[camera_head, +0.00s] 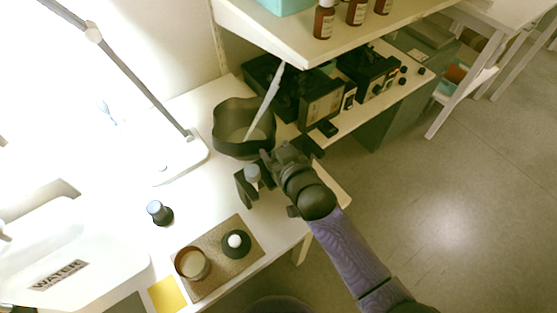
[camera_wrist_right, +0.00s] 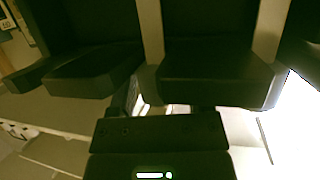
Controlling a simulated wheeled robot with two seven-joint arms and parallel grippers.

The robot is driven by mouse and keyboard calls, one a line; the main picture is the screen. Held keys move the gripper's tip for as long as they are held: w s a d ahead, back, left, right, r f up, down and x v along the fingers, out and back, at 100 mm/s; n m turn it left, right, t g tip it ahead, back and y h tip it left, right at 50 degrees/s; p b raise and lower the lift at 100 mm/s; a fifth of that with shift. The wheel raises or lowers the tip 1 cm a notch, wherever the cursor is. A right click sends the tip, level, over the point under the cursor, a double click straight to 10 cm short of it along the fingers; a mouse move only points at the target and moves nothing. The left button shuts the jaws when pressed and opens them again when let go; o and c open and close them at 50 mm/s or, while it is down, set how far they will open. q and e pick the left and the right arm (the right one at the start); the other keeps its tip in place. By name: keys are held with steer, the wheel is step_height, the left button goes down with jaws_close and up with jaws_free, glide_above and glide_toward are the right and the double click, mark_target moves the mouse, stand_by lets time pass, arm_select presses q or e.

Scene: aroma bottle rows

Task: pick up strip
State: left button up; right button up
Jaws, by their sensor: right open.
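A long pale strip (camera_head: 267,98) stands tilted in a dark wide-mouthed pot (camera_head: 228,128) on the white table in the head view. Its upper end sticks out above the rim, in front of the shelf. My right gripper (camera_head: 257,172) is open just in front of the pot, below the strip and apart from it. A small grey-topped object (camera_head: 252,174) shows between or behind its fingers; I cannot tell which. In the right wrist view dark gripper parts (camera_wrist_right: 152,82) fill much of the picture, and I cannot make out the strip for sure. My left gripper is not in view.
A brown mat (camera_head: 216,277) holds a small jar (camera_head: 192,264) and a dark round piece with a white top (camera_head: 236,242). A dark capped bottle (camera_head: 160,213) stands to the left. A lamp (camera_head: 180,160), dark instruments (camera_head: 322,103) and a shelf (camera_head: 300,45) with brown bottles surround the pot.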

steer(key=shift+w+a+f, duration=0.15)
steer(key=shift+w+f, duration=0.05)
steer(key=shift+w, duration=0.15)
steer(key=shift+r, duration=0.1)
steer(key=c, duration=0.8)
step_height(320, 180, up, 18)
steer(key=p, duration=0.8)
